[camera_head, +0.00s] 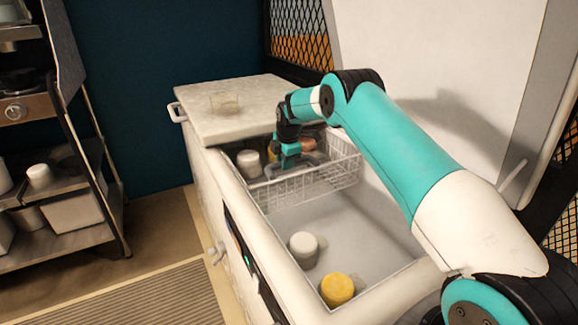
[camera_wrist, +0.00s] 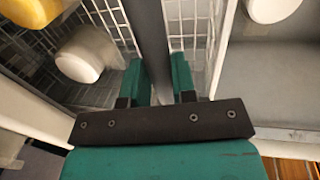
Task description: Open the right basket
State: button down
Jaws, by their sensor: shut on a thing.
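A white wire basket (camera_head: 318,185) hangs in the open chest freezer (camera_head: 262,245), toward its far end. My gripper (camera_head: 291,160) is at the basket's top. In the wrist view its two teal fingers (camera_wrist: 160,76) stand on either side of a dark grey bar (camera_wrist: 150,30) and are shut on it. The wire mesh (camera_wrist: 102,22) shows beside the bar. The basket holds a white tub (camera_head: 249,163), a partly hidden yellow item (camera_head: 271,152) and a brownish item (camera_head: 310,144). My gripper hides part of the contents.
A white lid (camera_head: 225,125) covers the freezer's far end, with a clear container (camera_head: 226,102) on it. A white tub (camera_head: 303,250) and a yellow-topped tub (camera_head: 337,289) stand on the freezer floor at the near end. A metal shelf rack (camera_head: 65,235) stands left.

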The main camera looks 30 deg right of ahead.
jog(key=shift+w, duration=0.25)
jog(key=c, duration=0.9)
grip_release()
jog(key=s+r, duration=0.1)
jog(key=r, duration=0.4)
jog(key=s+r, duration=0.1)
jog(key=r, duration=0.5)
jog(key=s+r, duration=0.1)
jog(key=r, duration=0.5)
jog(key=shift+s+r, duration=0.1)
jog(key=shift+s, duration=0.2)
jog(key=shift+a, duration=0.1)
